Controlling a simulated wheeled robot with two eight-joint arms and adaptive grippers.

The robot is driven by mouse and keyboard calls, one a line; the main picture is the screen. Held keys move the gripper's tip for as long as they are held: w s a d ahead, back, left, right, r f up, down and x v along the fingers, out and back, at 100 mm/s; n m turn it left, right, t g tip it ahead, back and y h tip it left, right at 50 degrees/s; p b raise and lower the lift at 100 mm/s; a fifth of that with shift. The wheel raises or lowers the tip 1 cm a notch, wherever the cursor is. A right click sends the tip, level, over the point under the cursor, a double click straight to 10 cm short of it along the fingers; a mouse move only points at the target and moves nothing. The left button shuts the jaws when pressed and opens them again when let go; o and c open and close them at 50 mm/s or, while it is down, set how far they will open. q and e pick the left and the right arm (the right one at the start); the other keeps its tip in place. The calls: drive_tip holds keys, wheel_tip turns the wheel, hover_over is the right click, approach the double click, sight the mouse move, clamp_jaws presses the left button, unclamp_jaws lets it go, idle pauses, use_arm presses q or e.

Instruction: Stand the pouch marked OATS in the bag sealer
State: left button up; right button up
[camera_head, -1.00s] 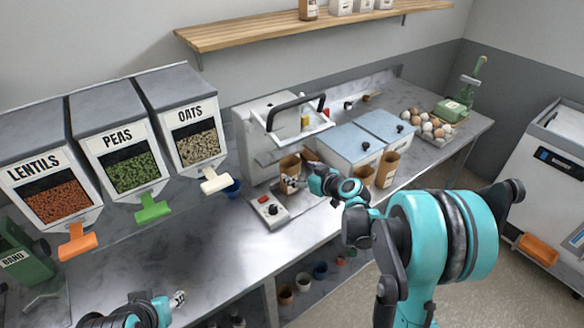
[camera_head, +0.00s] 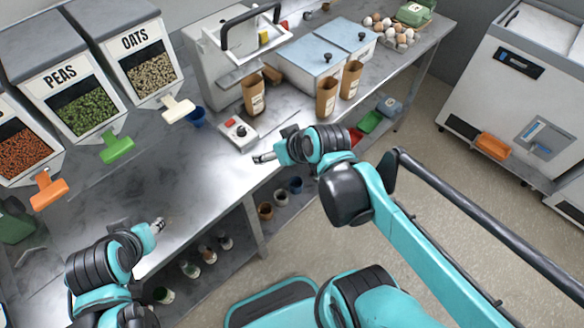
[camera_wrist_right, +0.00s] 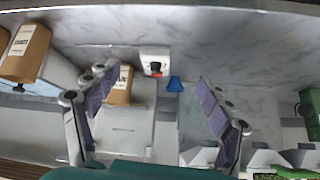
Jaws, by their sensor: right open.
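A brown kraft pouch (camera_head: 254,97) stands upright at the front of the white bag sealer (camera_head: 215,62), under its raised black handle. It also shows in the right wrist view (camera_wrist_right: 121,88), with a white label too small to read surely. Two more kraft pouches, one (camera_head: 326,99) and another (camera_head: 351,82), stand to the right before the blue-lidded bins; their labels are unclear. My right gripper (camera_head: 264,158) is open and empty, apart from the pouch, over the counter's front. My left gripper (camera_head: 159,226) is low left over the counter edge; its fingers are too small to judge.
Dispensers for PEAS (camera_head: 85,105) and OATS (camera_head: 150,72) stand at left. The front counter is mostly clear.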

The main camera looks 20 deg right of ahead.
drive_tip(key=s+d+f+m+h, duration=0.1)
drive_tip(key=s, duration=0.6)
drive_tip(key=shift+d+f+g+h, duration=0.15)
drive_tip(key=shift+d+g+h, duration=0.1)
drive_tip(key=shift+g+h, duration=0.15)
drive_tip(key=shift+f+b, duration=0.35)
drive_tip(key=shift+f, duration=0.05)
idle(1.1)
